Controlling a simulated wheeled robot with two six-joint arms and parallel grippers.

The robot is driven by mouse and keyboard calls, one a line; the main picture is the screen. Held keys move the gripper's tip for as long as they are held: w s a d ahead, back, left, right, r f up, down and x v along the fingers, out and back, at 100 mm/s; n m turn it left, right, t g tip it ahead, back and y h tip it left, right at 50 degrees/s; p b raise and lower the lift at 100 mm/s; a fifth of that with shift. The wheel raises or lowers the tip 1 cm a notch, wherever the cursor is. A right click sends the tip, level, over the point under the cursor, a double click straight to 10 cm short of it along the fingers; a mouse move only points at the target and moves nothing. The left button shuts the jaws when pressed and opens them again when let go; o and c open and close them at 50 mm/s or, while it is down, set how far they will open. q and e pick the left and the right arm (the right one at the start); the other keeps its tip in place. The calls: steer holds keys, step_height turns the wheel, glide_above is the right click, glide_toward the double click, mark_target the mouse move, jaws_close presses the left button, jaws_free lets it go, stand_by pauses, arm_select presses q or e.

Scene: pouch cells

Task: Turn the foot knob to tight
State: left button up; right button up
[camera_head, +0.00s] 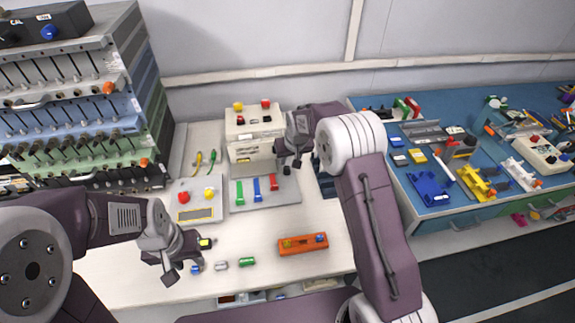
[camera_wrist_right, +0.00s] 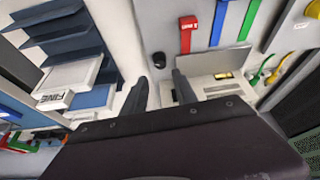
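A small black knob (camera_wrist_right: 159,60) shows in the right wrist view, on a pale grey surface beside the red strip. It looks like the foot knob, but no label on it is readable. My right gripper (camera_wrist_right: 162,92) has its two fingers apart, and the knob appears just beyond the gap between them. I cannot tell if they touch it. In the head view my right gripper (camera_head: 289,163) hangs over the right end of the grey plate (camera_head: 237,199), and the arm hides part of that area. My left gripper (camera_head: 183,270) is low over the white bench, fingers apart, apparently empty.
The plate carries green, blue and red strips (camera_head: 273,183). Behind it stands a beige box (camera_head: 255,121). An orange block (camera_head: 303,245) and small blue, white and green parts lie in front. A white block marked FINE (camera_wrist_right: 70,77) and dark shelves are at the wrist view's left.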

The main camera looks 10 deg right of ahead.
mark_target(287, 168)
steer(key=x, duration=0.9)
jaws_close()
